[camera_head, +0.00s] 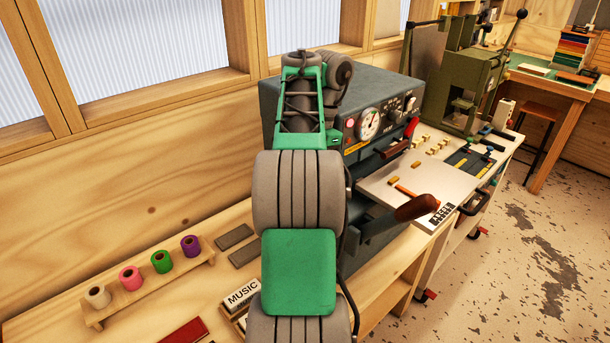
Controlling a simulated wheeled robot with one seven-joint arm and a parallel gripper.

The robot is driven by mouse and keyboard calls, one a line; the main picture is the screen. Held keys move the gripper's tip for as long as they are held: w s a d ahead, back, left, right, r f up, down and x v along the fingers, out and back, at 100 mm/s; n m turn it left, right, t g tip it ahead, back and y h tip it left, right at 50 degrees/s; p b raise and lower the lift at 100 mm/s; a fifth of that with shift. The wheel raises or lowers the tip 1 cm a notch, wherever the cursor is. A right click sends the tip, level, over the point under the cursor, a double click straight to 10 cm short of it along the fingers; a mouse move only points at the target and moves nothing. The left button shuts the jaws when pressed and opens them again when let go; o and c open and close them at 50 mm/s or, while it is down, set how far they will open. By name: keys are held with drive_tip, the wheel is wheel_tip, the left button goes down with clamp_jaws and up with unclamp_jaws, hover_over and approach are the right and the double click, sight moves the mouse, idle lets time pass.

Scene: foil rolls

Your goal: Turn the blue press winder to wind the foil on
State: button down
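The dark blue-grey press (395,87) stands on the bench at centre, with a round dial (369,124) and knobs on its front. A red-tipped handle (411,127) and a dark red grip (395,147) show at its right front. A lever with a brown handle (416,208) sticks out lower down. I cannot make out which part is the winder; my arm covers the press's left part. My green and grey arm rises through the middle of the view, its far end in front of the press. My gripper's fingers are hidden.
Cream (97,296), pink (130,278), green (161,262) and purple (191,246) foil rolls stand on a wooden rack at lower left. A "MUSIC" block (242,294) lies beside my arm. A green press (468,85) stands behind right. The floor at right is open.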

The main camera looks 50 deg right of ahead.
idle(0.3)
drive_tip(key=c, duration=1.2)
unclamp_jaws()
drive_tip(key=shift+c, duration=0.2)
drive_tip(key=p+v, duration=0.3)
drive_tip(key=v, duration=0.4)
drive_tip(key=shift+r, duration=0.4)
drive_tip(key=shift+d, duration=0.1)
